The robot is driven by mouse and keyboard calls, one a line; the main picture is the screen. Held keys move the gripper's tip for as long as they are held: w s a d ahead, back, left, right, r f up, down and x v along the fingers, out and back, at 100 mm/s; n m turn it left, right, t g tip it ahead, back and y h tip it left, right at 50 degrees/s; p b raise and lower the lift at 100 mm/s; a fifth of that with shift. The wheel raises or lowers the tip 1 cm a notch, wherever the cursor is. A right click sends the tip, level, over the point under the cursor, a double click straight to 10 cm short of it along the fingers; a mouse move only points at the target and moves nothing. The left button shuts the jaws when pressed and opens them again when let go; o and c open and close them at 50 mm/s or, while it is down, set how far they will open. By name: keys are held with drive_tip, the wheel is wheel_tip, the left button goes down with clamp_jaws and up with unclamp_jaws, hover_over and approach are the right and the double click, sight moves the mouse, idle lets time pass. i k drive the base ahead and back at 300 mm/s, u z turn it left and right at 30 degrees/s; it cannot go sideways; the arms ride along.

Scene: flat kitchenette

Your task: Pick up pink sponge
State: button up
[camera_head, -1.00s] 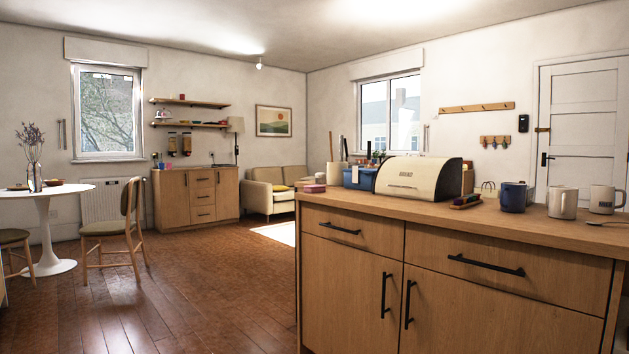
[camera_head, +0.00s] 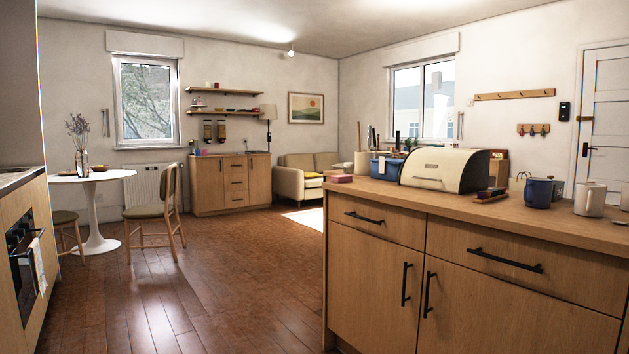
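A small pink sponge (camera_head: 342,178) lies flat on the wooden counter (camera_head: 480,208), near its far left corner. It sits just left of a blue bin and a cream bread box. My gripper is not in view, and nothing touches the sponge.
On the counter stand the blue bin (camera_head: 385,167), the bread box (camera_head: 446,169), a blue mug (camera_head: 538,192) and a white mug (camera_head: 590,199). An oven (camera_head: 22,250) is at the left edge. A round table (camera_head: 92,176) and chair (camera_head: 160,208) stand further back. Wooden floor between is clear.

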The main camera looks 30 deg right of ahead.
sight(339, 178)
drive_tip(key=z, duration=0.05)
drive_tip(key=i, duration=3.85)
drive_tip(key=z, duration=2.65)
